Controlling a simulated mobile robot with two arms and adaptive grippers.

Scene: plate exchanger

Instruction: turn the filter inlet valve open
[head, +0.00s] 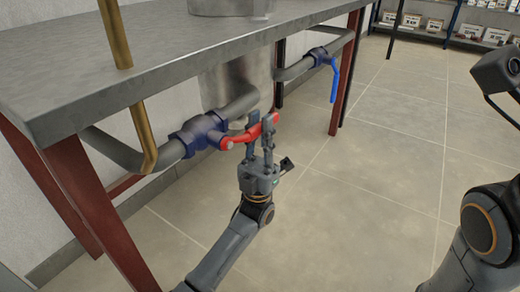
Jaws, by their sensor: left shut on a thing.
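A valve with a dark blue body (202,131) sits on the grey pipe below the bench. Its red lever handle (240,138) points to the right, roughly in line with the pipe. My left gripper (259,133) is shut on the red handle near its outer end, with fingers pointing up. A second valve (319,55) with a blue handle (334,80) hanging down is on the pipe further right. I cannot tell from labels which is the filter inlet valve. Part of my right arm shows at the right edge; its gripper is not in view.
The grey bench top (180,50) with dark red legs (342,95) overhangs the pipes. A metal vessel (238,85) hangs below it behind the valve. A brass pipe (143,130) runs down at the left. The tiled floor is clear; shelves with boxes (435,25) stand behind.

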